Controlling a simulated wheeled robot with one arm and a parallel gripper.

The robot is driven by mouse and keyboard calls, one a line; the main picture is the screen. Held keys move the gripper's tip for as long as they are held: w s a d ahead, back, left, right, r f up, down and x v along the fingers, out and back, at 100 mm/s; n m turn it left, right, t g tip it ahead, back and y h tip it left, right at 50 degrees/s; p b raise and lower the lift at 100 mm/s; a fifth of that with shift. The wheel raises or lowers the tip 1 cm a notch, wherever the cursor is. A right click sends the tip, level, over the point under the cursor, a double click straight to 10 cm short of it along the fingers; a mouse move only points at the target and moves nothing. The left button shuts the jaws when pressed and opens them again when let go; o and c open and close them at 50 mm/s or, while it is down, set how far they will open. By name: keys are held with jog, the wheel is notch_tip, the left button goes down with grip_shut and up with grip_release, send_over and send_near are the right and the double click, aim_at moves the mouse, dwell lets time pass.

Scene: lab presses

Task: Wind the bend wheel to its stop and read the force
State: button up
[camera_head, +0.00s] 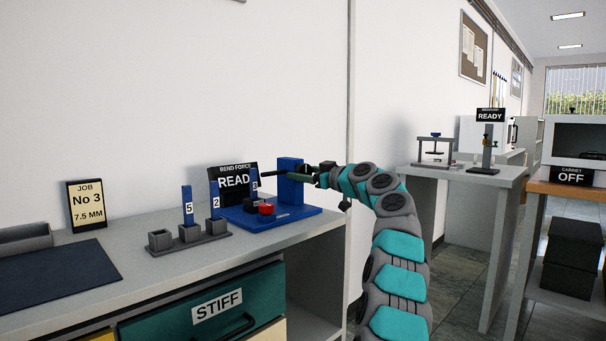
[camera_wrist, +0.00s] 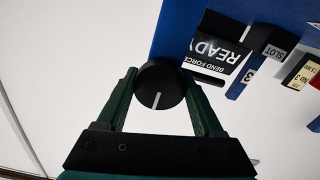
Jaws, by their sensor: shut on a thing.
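The bend wheel (camera_wrist: 152,92) is a round black knob with a white line on its face, in the wrist view. My gripper (camera_wrist: 160,86) has its two green fingers shut on the wheel, one on each side. In the head view my gripper (camera_head: 316,174) is at the right side of the blue press (camera_head: 290,184), and the wheel is hard to make out there. The press's display (camera_head: 233,170) reads "BEND FORCE" and "READY"; its right part is hidden in the head view. A blue strip marked 3 (camera_head: 254,180) stands upright at the press. A red button (camera_head: 266,208) sits on the base.
A grey rack (camera_head: 160,240) holds blue strips marked 5 (camera_head: 188,203) and 2 (camera_head: 215,202). A job card (camera_head: 86,205) reads "No 3, 7.5 MM". A teal drawer marked STIFF (camera_head: 205,305) is below the bench. Another bench (camera_head: 470,176) with apparatus stands at the right.

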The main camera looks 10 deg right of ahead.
jog(key=c, duration=0.7)
jog(key=shift+m, duration=0.6)
jog(key=shift+r+m, duration=0.2)
jog(key=shift+m, duration=0.9)
jog(key=shift+f+m, duration=0.15)
jog(key=shift+m, duration=0.55)
jog(key=o, duration=1.4)
jog(key=shift+c, duration=0.2)
jog(key=shift+s+d, duration=0.1)
